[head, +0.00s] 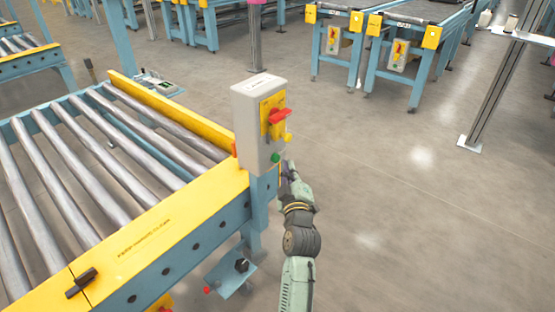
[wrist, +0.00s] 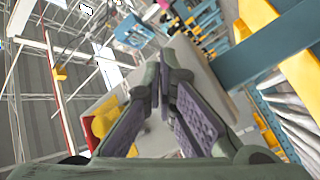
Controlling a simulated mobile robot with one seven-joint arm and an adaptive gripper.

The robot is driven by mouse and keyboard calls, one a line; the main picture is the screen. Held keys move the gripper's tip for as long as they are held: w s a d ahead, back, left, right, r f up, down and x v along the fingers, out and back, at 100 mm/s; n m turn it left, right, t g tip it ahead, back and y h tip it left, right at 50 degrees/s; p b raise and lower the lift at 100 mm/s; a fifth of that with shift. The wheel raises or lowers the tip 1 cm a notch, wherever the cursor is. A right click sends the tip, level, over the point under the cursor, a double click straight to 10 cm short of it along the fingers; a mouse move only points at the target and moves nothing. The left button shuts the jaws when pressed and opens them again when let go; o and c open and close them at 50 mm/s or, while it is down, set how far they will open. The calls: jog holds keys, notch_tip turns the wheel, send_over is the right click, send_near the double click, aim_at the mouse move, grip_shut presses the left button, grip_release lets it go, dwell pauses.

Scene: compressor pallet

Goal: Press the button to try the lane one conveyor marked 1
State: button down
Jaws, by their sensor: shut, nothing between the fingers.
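A grey control box (head: 250,130) stands at the corner of the roller conveyor (head: 165,235) in the head view. The yellow plate (wrist: 105,116) is at left; the green button does not show there.
A small blue bracket with a black knob (head: 238,268) juts out low beside the conveyor leg. More conveyors with similar boxes (head: 398,55) stand at the back. A grey post (head: 495,80) is at right. The floor (head: 420,220) on the right is clear.

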jog(key=shift+a, duration=0.15)
dwell(0.7)
jog(key=shift+w+a, duration=0.25)
jog(key=shift+w+a, duration=0.35)
jog(key=shift+a, duration=0.1)
dwell(0.8)
dwell(0.3)
jog(key=shift+s+d+b, duration=0.6)
jog(key=shift+d, duration=0.15)
